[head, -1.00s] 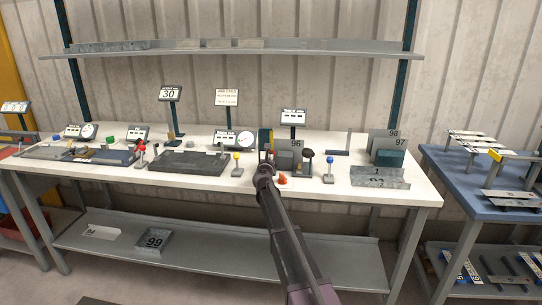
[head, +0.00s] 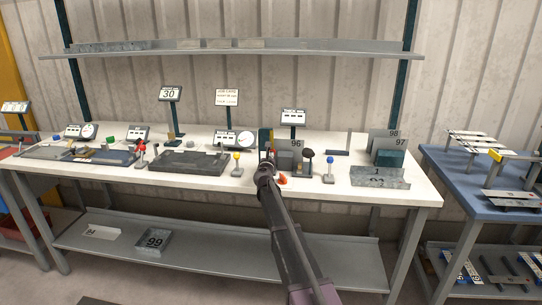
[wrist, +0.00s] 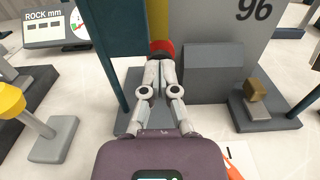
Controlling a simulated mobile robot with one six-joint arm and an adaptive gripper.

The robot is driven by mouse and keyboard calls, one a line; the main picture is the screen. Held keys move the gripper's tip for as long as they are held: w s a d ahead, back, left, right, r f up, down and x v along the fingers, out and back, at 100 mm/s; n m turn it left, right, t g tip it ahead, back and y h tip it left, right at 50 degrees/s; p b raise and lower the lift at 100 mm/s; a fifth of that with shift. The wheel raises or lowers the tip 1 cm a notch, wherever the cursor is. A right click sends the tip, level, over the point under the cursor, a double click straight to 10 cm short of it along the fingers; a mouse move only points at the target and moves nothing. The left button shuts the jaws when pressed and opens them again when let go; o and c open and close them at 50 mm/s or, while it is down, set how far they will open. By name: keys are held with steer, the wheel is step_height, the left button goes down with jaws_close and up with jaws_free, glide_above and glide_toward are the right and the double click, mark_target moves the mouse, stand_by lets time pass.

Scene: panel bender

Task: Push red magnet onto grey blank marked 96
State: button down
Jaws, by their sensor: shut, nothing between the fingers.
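The grey blank marked 96 (wrist: 228,22) stands upright at the top of the wrist view. In the head view the blank (head: 296,143) is on the bench behind my gripper. My gripper (head: 266,162) also shows in the head view.
A teal post (wrist: 111,50) stands close left of my fingers. A grey block (wrist: 213,72) sits before the blank, with a brass-topped stand (wrist: 258,100) to the right. A yellow knob (wrist: 10,100) on a stand is at left. An orange-red item (head: 282,180) lies near my arm.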

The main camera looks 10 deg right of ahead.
steer(key=shift+x, duration=0.8)
stand_by(0.4)
steer(key=shift+s, duration=0.15)
stand_by(0.3)
steer(key=shift+v, duration=5.35)
